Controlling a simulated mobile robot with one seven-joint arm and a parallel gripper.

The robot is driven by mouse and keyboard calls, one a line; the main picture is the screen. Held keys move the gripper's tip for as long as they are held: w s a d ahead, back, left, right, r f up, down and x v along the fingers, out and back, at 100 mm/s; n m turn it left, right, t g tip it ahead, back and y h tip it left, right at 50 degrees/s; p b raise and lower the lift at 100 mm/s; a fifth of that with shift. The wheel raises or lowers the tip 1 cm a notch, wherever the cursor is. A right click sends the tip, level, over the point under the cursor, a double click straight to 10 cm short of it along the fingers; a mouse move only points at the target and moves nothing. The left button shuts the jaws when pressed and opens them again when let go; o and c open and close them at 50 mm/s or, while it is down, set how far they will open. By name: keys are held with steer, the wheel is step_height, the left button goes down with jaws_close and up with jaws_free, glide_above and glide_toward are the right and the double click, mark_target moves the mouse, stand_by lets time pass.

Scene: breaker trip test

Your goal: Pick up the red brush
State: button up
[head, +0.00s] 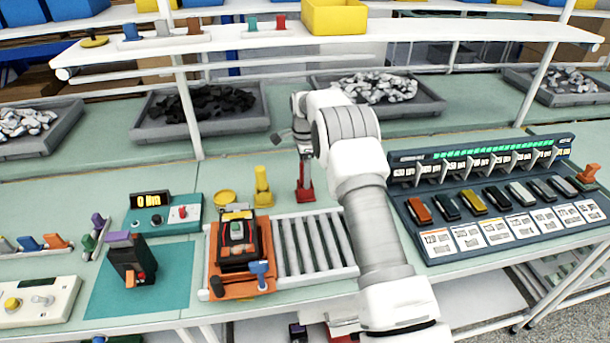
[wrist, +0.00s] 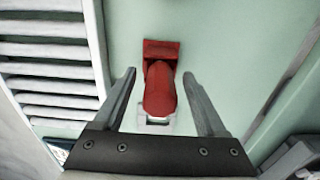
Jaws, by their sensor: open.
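My gripper (wrist: 158,75) is open, with a finger on either side of the brush and visible gaps on both sides. In the head view my gripper (head: 304,150) is over the brush, and my arm partly hides the area to the right.
The roller rack (head: 312,247) is close on the left. An orange fixture with a dark breaker (head: 237,243) and a yellow brush-like piece (head: 262,188) stand further left. A dark rack of coloured breakers (head: 490,200) is on the right. A white shelf (head: 330,38) runs above.

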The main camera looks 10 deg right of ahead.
jaws_close()
stand_by(0.3)
steer(key=shift+r, duration=0.15)
